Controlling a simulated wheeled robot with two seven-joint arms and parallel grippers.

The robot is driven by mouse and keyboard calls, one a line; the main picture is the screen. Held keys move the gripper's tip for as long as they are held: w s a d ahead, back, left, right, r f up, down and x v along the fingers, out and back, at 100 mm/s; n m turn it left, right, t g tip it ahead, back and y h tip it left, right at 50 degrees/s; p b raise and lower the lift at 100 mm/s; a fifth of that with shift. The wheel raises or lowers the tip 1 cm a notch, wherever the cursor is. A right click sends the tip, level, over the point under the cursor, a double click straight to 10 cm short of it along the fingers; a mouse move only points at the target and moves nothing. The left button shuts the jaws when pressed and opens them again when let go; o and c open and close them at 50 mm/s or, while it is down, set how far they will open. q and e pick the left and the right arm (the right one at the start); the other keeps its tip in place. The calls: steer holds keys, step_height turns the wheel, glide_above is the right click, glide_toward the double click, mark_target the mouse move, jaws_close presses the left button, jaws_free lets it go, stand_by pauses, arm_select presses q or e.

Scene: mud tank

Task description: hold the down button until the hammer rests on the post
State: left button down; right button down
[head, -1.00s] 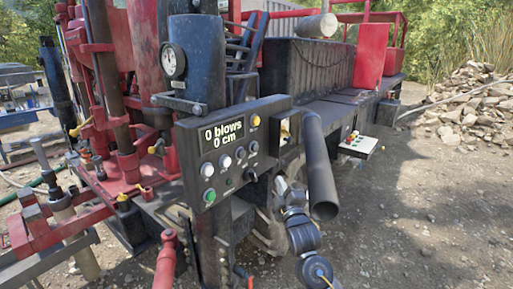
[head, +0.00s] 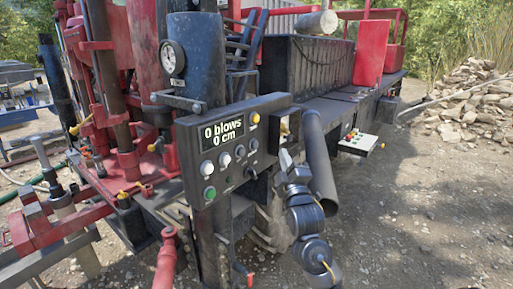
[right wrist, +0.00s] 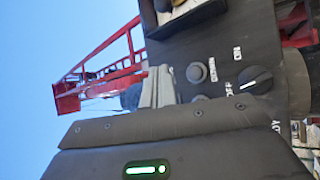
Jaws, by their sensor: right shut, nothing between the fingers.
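The black control panel (head: 275,108) faces me in the head view, with a display reading "0 blows 0 cm". Below it are pale round buttons (head: 225,160), a green button (head: 209,193) and a dark knob (head: 250,173). My right gripper (head: 286,160) is shut and empty, just right of the panel's lower right edge. In the right wrist view its fingertips (right wrist: 158,86) are left of a dark round button (right wrist: 196,72) and the ON/OFF knob (right wrist: 255,80); contact is not visible. I cannot tell which button is down, nor identify the hammer and post. My left gripper is not in view.
A thick dark tube (head: 320,160) hangs right beside my right arm. A small white control box (head: 358,143) juts out farther right. Red rig frame and pipes (head: 125,165) fill the left. Open gravel lies to the right, with a rubble heap (head: 470,105) behind.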

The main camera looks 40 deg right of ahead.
mark_target(254, 145)
steer(key=w+a, duration=0.2)
steer(key=w, duration=0.4)
steer(key=shift+w+b, duration=0.35)
steer(key=shift+w, duration=0.05)
steer(key=shift+w, duration=0.15)
stand_by(1.7)
steer(key=shift+w+a, duration=0.15)
steer(key=shift+w, duration=0.1)
steer(key=shift+w+a, duration=0.15)
steer(key=shift+w, duration=0.35)
stand_by(2.5)
steer(key=shift+s+p, duration=0.15)
steer(key=shift+p, duration=0.2)
stand_by(0.5)
steer(key=shift+s+d+p, duration=0.3)
steer(key=shift+s+p, duration=0.05)
steer(key=shift+s, duration=0.45)
